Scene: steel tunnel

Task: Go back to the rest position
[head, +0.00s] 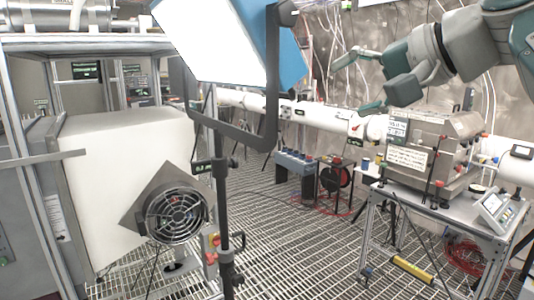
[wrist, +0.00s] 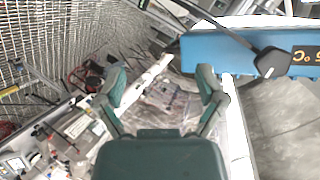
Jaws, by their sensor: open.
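My gripper (head: 348,86) is at the upper right in the head view, on my arm that comes in from the top right corner. Its two green-grey fingers point left and are spread apart, with nothing between them. In front of a grey wall, it shows above the metal box (head: 432,150) on the small table. In the wrist view, my gripper (wrist: 161,76) is open and empty, its fingers seen against the white pipe and wall behind. No rest position is marked in either view.
A black stand holds a white and blue panel (head: 215,45) left of my gripper; its blue edge (wrist: 225,50) shows in the wrist view. A white cabinet (head: 120,170) with a fan (head: 174,214) stands left. A white pipe (head: 330,117) runs behind. The grating floor (head: 290,240) is largely open mid-view.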

